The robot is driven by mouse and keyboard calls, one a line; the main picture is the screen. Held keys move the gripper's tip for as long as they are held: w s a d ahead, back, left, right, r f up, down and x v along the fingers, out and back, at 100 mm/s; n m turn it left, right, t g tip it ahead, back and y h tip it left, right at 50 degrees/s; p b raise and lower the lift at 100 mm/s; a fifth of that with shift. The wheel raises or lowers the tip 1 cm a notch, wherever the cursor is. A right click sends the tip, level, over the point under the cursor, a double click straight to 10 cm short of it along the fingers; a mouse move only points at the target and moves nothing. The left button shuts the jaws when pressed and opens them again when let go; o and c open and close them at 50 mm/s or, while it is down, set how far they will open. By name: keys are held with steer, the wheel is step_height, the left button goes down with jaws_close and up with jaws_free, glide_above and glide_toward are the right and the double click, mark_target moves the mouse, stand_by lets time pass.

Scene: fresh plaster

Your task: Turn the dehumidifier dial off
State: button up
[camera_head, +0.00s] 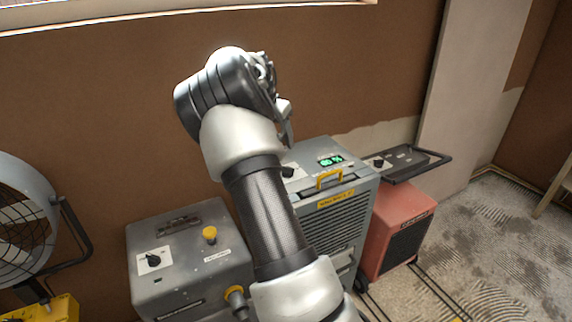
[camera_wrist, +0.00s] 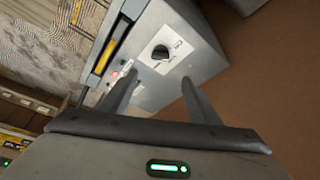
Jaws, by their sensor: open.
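The dehumidifier (camera_head: 345,205) is a grey cabinet with a green lit display, a yellow handle and a louvred front, in the middle of the head view. Its dark dial (camera_head: 288,171) is on the top panel, left of the display. My gripper (camera_head: 287,138) is raised above the dial, apart from it. In the wrist view my gripper (camera_wrist: 158,82) is open and empty. Beyond its two fingertips is a dark dial (camera_wrist: 160,53) on a white plate on a grey housing, probably the same dial. The fingers do not appear to touch it.
A grey box (camera_head: 185,255) with another dial and a yellow knob stands to the left. A red unit (camera_head: 400,230) with a dark-handled panel stands to the right. A fan (camera_head: 20,215) is at far left. A brown wall is close behind.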

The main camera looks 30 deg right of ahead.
steer(key=x, duration=1.4)
steer(key=shift+f, duration=0.2)
steer(key=c, duration=1.1)
steer(key=shift+o, duration=0.2)
